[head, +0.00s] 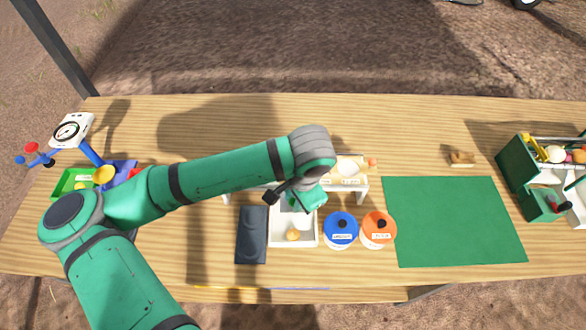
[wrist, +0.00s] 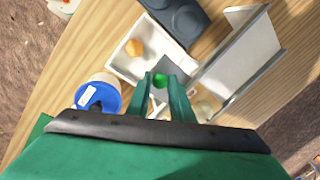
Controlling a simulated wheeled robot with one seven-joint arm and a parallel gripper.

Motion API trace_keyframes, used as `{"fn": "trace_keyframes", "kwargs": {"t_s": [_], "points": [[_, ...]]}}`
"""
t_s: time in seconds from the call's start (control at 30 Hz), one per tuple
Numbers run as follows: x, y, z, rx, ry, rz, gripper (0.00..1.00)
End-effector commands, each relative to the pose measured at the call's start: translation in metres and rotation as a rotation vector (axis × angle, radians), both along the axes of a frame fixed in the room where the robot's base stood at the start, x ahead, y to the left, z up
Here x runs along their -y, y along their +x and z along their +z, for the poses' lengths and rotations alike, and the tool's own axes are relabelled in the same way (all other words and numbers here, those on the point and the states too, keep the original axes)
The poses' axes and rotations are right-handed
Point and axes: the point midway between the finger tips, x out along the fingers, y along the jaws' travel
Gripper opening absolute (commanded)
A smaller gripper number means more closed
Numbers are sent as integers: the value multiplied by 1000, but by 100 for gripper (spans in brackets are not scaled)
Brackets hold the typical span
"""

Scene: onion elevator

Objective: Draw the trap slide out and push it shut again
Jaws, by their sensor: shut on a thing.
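My gripper (wrist: 160,84) points down over the white tray (wrist: 120,60) in the wrist view, its two fingers closed around a small bright green knob (wrist: 160,80). A grey flat surface (wrist: 172,68) lies just beyond the fingertips, beside the white tray wall. I cannot tell whether it is the trap slide or how far the slide is out. In the head view my gripper (head: 303,202) is at the back right of the white tray (head: 306,243), in front of a white rack (head: 361,184), and hides the knob. An orange-yellow round piece (head: 293,235) lies in the tray.
A dark grey block (head: 251,235) stands left of the tray. A blue-lidded tub (head: 341,229) and an orange-lidded tub (head: 378,229) stand right of it. A green mat (head: 453,220) lies clear further right, before a green crate (head: 516,175). A scale (head: 73,130) stands far left.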

Motion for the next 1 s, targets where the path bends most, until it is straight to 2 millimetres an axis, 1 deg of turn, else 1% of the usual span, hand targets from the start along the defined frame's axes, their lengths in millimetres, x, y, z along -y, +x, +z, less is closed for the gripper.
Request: {"fn": "trace_keyframes", "kwargs": {"t_s": [0.7,1.0], "points": [[1,36,0,0,-3,1,0],[1,38,0,0,-2,0,0]]}}
